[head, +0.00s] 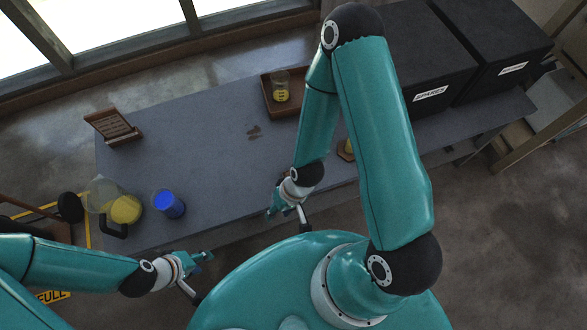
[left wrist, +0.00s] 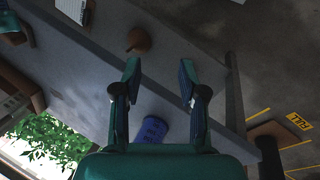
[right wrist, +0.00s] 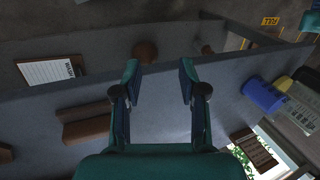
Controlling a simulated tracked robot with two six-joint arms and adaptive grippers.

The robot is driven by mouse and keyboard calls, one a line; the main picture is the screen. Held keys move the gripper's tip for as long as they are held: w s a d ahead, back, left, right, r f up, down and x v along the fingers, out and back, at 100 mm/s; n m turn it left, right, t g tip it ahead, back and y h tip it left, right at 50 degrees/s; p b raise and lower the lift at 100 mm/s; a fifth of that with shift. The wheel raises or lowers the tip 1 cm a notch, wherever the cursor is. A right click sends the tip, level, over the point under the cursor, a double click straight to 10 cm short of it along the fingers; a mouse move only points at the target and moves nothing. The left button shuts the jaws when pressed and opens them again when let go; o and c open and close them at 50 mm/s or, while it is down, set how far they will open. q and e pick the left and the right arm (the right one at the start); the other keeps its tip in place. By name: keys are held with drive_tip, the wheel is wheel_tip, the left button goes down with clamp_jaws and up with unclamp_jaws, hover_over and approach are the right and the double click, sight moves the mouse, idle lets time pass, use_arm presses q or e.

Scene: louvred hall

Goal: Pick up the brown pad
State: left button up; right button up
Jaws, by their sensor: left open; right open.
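My left gripper (head: 196,272) is open and empty, low and left, off the table's near edge.
A clipboard (right wrist: 48,71) lies near the pad. The table's middle is mostly clear.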

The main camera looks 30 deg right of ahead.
use_arm(q)
drive_tip(key=shift+d, duration=0.1)
use_arm(e)
drive_tip(key=shift+d, duration=0.1)
